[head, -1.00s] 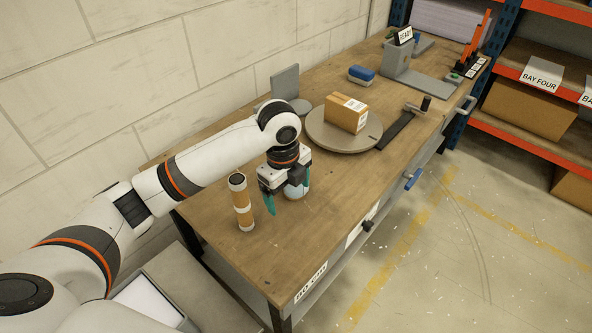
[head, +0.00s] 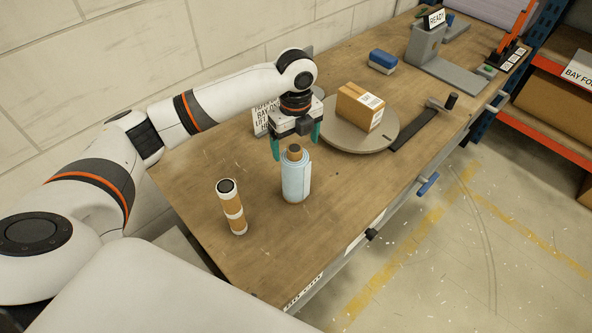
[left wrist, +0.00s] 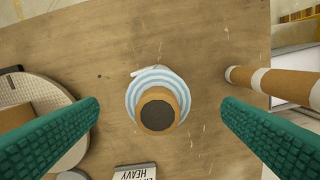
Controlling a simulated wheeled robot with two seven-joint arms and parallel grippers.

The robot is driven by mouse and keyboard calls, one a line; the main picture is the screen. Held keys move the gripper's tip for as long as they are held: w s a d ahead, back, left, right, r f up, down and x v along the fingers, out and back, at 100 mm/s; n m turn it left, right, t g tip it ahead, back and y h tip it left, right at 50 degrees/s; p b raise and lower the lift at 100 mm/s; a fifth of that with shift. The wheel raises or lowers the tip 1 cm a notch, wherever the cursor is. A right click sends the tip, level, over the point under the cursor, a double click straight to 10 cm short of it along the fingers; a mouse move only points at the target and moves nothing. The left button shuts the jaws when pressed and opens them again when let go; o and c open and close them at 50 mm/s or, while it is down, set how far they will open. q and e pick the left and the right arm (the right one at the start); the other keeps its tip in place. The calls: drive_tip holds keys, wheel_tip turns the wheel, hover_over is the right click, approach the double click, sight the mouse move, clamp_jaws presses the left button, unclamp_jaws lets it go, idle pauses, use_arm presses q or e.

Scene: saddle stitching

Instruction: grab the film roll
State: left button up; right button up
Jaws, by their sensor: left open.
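The film roll (head: 297,182), light blue with a brown core on top, stands upright on the workbench. In the left wrist view the film roll (left wrist: 133,92) is seen end-on from above, with its dark core opening near the middle. My left gripper (head: 296,141) is open and points down, at the film roll's top end. In the left wrist view the teal fingers of the left gripper (left wrist: 160,104) stand apart on either side of the roll, with clear gaps. My right gripper is not in view.
A brown tube with white bands (head: 232,208) stands left of the film roll. A round turntable (head: 335,140) with a cardboard box (head: 358,106) is behind to the right. A printed sign (head: 262,118) is partly hidden behind the gripper. The bench's near end is clear.

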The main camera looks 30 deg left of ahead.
sight(295, 160)
use_arm(q)
drive_tip(key=shift+s+f, duration=0.1)
drive_tip(key=shift+f, duration=0.8)
drive_tip(key=f, duration=0.1)
drive_tip(key=f+p, duration=0.2)
drive_tip(key=f, duration=0.1)
drive_tip(key=shift+w+a+f, duration=0.1)
drive_tip(key=shift+w+a, duration=0.05)
drive_tip(key=shift+w, duration=0.15)
drive_tip(key=shift+f, duration=0.7)
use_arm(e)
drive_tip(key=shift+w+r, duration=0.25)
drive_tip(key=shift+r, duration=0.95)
use_arm(q)
drive_tip(key=shift+c, duration=0.6)
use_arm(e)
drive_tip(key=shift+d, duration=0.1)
use_arm(q)
drive_tip(key=c, duration=0.3)
drive_tip(key=shift+w+r, duration=0.1)
clamp_jaws()
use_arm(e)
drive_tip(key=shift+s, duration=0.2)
